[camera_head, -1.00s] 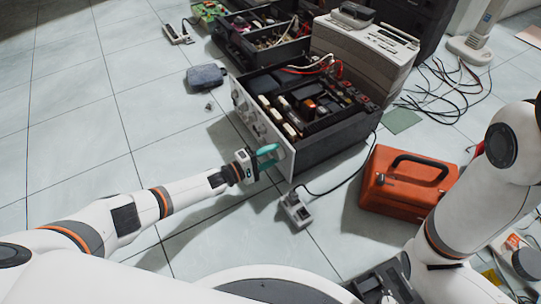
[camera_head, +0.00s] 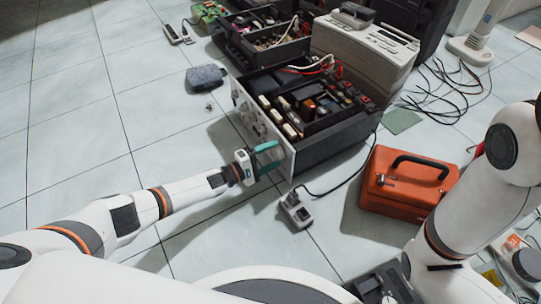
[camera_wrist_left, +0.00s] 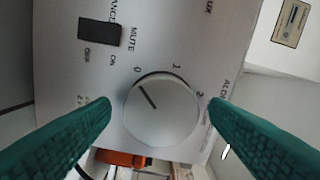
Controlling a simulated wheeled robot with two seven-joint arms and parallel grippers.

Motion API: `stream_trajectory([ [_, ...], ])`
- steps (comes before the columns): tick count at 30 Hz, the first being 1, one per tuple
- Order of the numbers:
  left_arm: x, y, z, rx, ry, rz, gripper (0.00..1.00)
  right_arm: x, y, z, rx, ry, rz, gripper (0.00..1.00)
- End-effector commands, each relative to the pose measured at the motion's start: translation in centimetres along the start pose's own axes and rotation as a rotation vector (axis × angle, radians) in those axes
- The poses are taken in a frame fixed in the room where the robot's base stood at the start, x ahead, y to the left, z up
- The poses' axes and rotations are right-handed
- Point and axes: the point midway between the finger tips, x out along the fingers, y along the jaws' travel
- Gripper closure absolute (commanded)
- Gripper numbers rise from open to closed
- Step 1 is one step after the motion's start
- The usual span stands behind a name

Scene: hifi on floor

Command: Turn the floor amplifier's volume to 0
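The amplifier (camera_head: 325,144) stands open-topped on the floor, its silver front panel (camera_head: 262,127) facing left. In the left wrist view, the round silver volume knob (camera_wrist_left: 161,109) sits on the panel beside the printed marks 0, 1 and 2. Its dark pointer line is at the upper left, aimed near the 0. My left gripper (camera_head: 268,158) is at the panel's near end. Its teal fingers are spread on either side of the knob, with visible gaps, so it is open and holds nothing. My right gripper (camera_head: 385,285) shows partly at the bottom; its fingers are unclear.
An orange toolbox (camera_head: 405,182) stands right of the amplifier. A power strip (camera_head: 296,210) with a cord lies on the floor in front. A grey pouch (camera_head: 206,77) lies behind left. Tangled black cables (camera_head: 445,92) lie at the right. The floor at left is clear.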

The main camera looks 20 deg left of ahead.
Motion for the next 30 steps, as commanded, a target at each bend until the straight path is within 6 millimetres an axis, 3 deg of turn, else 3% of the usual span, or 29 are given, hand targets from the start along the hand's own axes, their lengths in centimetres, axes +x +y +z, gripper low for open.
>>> stream_trajectory([
  [8, -1.0, -0.2, 0.0, 0.001, 0.0, 0.001, 0.3, 0.7, -0.1, -0.2, 0.0, 0.0, 0.0, 0.64],
  [21, -9.6, -0.3, -0.1, 0.0, -0.002, 0.003, 0.3, 4.5, -0.9, -1.6, 0.0, 0.0, 0.0, 0.64],
  [30, -12.0, 0.0, 0.0, 0.0, 0.0, 0.0, 0.3, 3.8, -1.2, -2.2, 0.005, 0.021, -0.014, 0.64],
])
